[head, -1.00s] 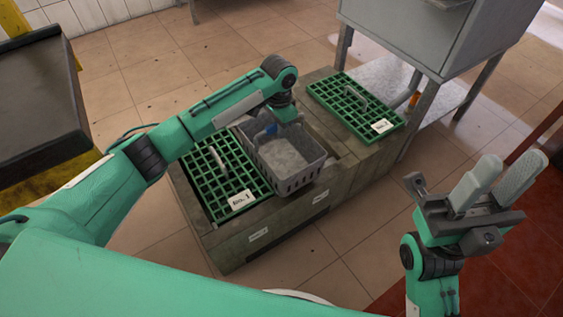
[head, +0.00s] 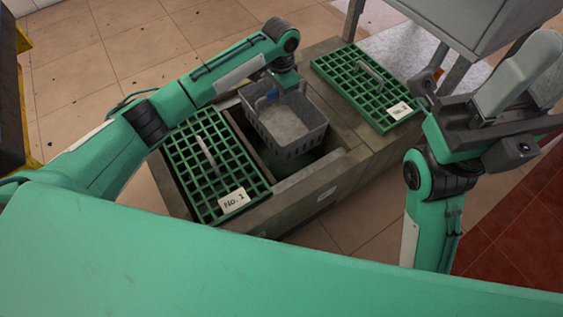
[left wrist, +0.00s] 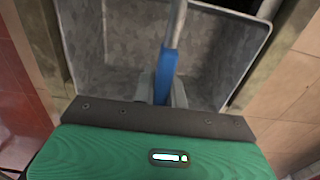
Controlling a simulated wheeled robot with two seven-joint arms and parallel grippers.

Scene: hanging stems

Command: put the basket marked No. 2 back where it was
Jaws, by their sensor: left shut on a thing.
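A grey plastic basket (head: 290,128) hangs over the open pit (head: 262,155) in the middle of the stone trough. No number shows on it. My left gripper (head: 284,88) reaches in from the left and is shut on the basket's handle. In the left wrist view the handle's blue grip (left wrist: 169,72) sits between the fingers, with the basket (left wrist: 120,45) below. The dark opening shows in front and to the left of the basket; its far part is hidden.
A green grate (head: 208,160) marked No. 1 covers the trough's left part. Another green grate (head: 365,85), its tag (head: 400,110) hard to read, lies on the right part. A grey metal cabinet (head: 480,25) on legs stands behind right. Tiled floor surrounds the trough.

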